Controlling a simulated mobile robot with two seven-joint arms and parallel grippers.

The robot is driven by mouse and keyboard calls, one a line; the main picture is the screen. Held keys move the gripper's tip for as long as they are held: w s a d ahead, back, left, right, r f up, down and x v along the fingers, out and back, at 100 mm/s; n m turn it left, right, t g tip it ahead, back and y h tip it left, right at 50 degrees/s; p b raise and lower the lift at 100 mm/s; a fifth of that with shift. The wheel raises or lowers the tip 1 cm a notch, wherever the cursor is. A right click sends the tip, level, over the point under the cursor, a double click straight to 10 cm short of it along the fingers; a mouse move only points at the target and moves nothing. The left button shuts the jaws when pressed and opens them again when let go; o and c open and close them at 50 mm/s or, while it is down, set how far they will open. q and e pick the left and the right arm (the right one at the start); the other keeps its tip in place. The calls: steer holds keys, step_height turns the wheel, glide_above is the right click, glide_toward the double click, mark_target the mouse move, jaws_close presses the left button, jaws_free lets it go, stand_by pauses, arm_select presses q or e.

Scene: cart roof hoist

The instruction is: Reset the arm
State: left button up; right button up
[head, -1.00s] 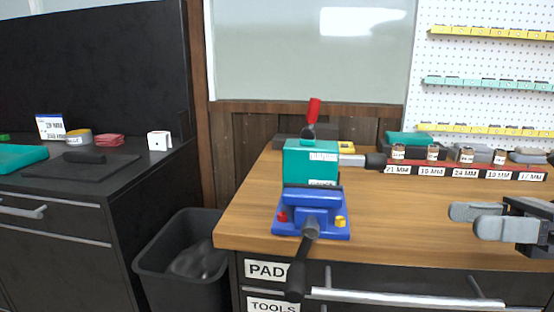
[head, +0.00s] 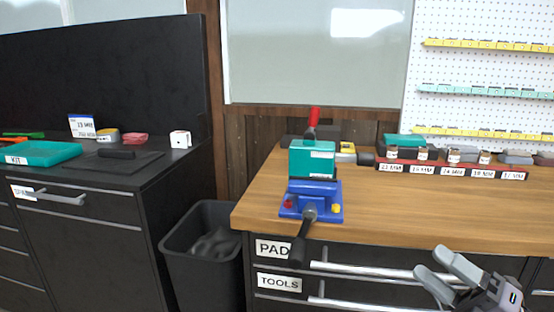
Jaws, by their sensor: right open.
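My right gripper (head: 444,272) is at the lower right of the head view, in front of the drawer fronts and below the bench edge. Its two grey fingers are apart and nothing is between them. My left gripper does not show. On the bench stands a blue vise (head: 312,200) with a black handle hanging over the front edge. A teal block (head: 312,158) sits upright in the vise. A red-handled tool (head: 313,118) shows behind the block; its lower part is hidden.
The wooden bench top (head: 420,205) is clear right of the vise. A red rack (head: 450,171) of labelled sockets lies at its back. Drawer handles (head: 370,270) stick out below. A black bin (head: 205,250) stands between the bench and a dark cabinet with a teal kit tray (head: 40,153).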

steer(key=s+a+f+m+g+h+p, duration=0.2)
steer(key=s+a+f+m+h, duration=0.2)
steer(key=f+m, duration=0.9)
steer(key=s+a+f+m+g+h+p, duration=0.2)
steer(key=s+a+f+m+g+h, duration=0.1)
steer(key=s+f+m+h, duration=0.6)
steer(key=s+a+f+m, duration=0.1)
steer(key=s+f+m, duration=0.2)
steer(key=f+m, duration=0.2)
steer(key=shift+s+f+p, duration=0.15)
steer(key=shift+f+p, duration=0.05)
steer(key=shift+p, duration=0.2)
steer(key=shift+d, duration=0.1)
